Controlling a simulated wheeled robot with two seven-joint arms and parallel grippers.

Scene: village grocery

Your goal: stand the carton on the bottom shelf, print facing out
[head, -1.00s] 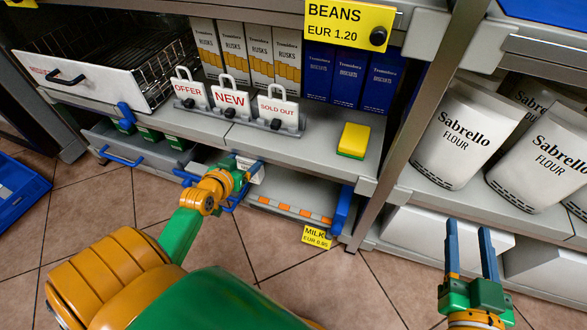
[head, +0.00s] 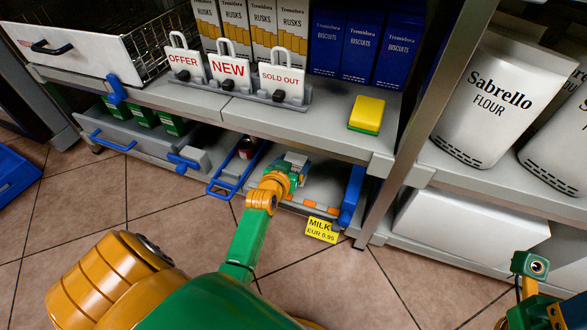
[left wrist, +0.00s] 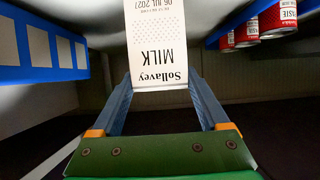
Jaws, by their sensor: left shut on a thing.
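My left gripper (head: 285,170) reaches into the bottom shelf bay, behind the yellow milk price tag (head: 321,230). It is shut on the white milk carton (left wrist: 158,50), which the left wrist view shows between its two fingers, the black print "Sollavey MILK" facing that camera and upside down in that picture. In the head view only a small pale part of the carton (head: 296,158) shows past the gripper. Whether it touches the bottom shelf (head: 322,190) cannot be told. My right gripper (head: 530,265) is at the lower right; its fingers cannot be made out.
A blue divider (head: 351,195) stands right of the bay and a blue handle-like frame (head: 222,188) left of it. Red cans (left wrist: 287,15) are beside the carton. The shelf above (head: 318,125) holds signs and a yellow-green sponge (head: 367,114).

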